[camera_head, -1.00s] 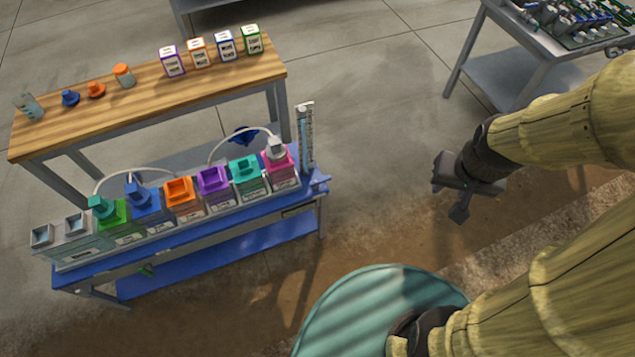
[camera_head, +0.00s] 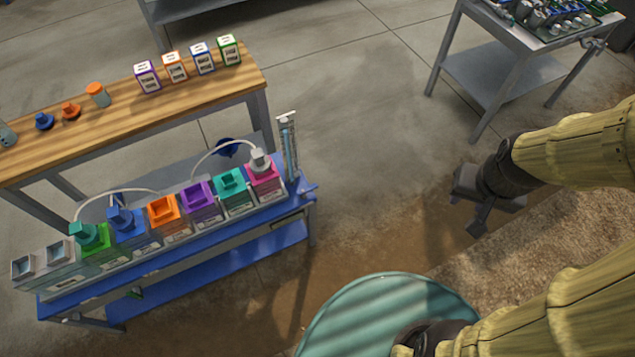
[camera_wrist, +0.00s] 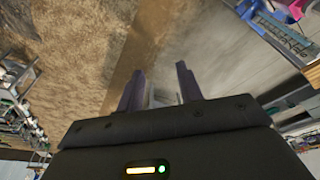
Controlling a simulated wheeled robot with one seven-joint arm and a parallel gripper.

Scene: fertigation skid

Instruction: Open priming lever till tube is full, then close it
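The blue skid bench (camera_head: 170,274) stands at the left in the head view, with a row of coloured containers on it. A clear upright tube (camera_head: 289,148) with a scale stands at its right end. A blue part (camera_head: 306,189) sticks out at that end near the tube's foot; I cannot tell whether it is the priming lever. White hoses arch over the containers. My gripper (camera_head: 476,212) hangs over the floor at the right, well away from the bench. In the wrist view its two fingers (camera_wrist: 160,90) stand apart with nothing between them.
A wooden bench (camera_head: 130,107) behind the skid holds several labelled boxes and small caps. A grey metal table (camera_head: 500,70) with a green tray of parts stands at the upper right. A round teal surface (camera_head: 385,315) is at the bottom. The floor between is clear.

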